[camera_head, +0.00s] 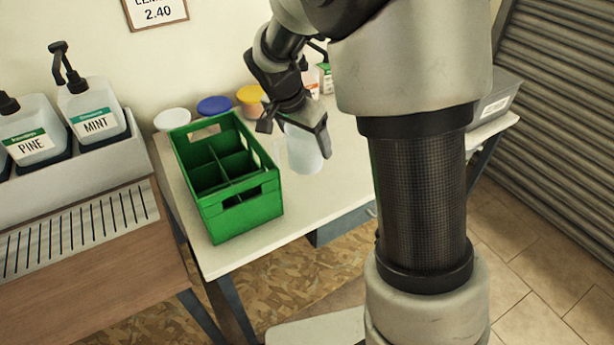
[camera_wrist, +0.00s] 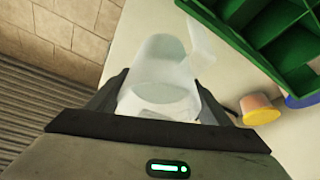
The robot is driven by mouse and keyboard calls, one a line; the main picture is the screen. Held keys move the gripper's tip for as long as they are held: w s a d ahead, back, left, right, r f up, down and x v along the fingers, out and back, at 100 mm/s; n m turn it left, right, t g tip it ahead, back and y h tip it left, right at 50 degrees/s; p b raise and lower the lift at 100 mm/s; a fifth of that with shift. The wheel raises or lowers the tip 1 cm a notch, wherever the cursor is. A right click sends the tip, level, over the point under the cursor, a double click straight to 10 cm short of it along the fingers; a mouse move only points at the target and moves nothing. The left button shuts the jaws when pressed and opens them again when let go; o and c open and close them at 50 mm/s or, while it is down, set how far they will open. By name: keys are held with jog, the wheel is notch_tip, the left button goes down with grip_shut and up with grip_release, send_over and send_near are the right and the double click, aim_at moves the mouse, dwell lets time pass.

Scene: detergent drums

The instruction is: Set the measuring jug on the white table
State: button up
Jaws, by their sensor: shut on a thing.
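The measuring jug (camera_head: 303,152) is a clear, whitish vessel, seen over the white table (camera_head: 325,192) just right of the green crate. My gripper (camera_head: 297,134) is shut on it, with one finger on each side. In the wrist view the jug (camera_wrist: 163,72) stands between the two fingers (camera_wrist: 160,98), its handle toward the crate. I cannot tell whether its base touches the tabletop. My arm hides part of the table's right side.
The green divided crate (camera_head: 214,217) stands on the table's left part. Tubs with white (camera_head: 172,119), blue (camera_head: 214,106) and yellow (camera_head: 249,94) lids line the back. A grey bin (camera_head: 493,103) is at the right end. Pump bottles (camera_head: 93,112) stand left. The table's front middle is clear.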

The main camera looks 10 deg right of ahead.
aim_at(293, 142)
notch_tip(293, 142, down, 10)
jog(key=shift+r+b, duration=0.2)
jog(key=shift+b, duration=0.75)
jog(key=shift+f, duration=0.2)
jog(key=o, duration=1.6)
jog(key=shift+c, duration=0.2)
jog(key=p+v, duration=0.2)
jog(key=v, duration=1)
jog(key=shift+s+r, duration=0.1)
jog(key=shift+r, duration=0.15)
jog(key=s+d+r+n+t+y, duration=0.1)
jog(key=s+r+n, duration=0.4)
jog(key=s, duration=0.6)
jog(key=s+d+r+n+t+y, duration=0.1)
jog(key=s+r+n, duration=0.4)
jog(key=s, duration=0.6)
jog(key=shift+s+d+r+t+y, duration=0.2)
jog(key=shift+d+r+t+y, duration=0.2)
jog(key=shift+d+r+y, duration=0.45)
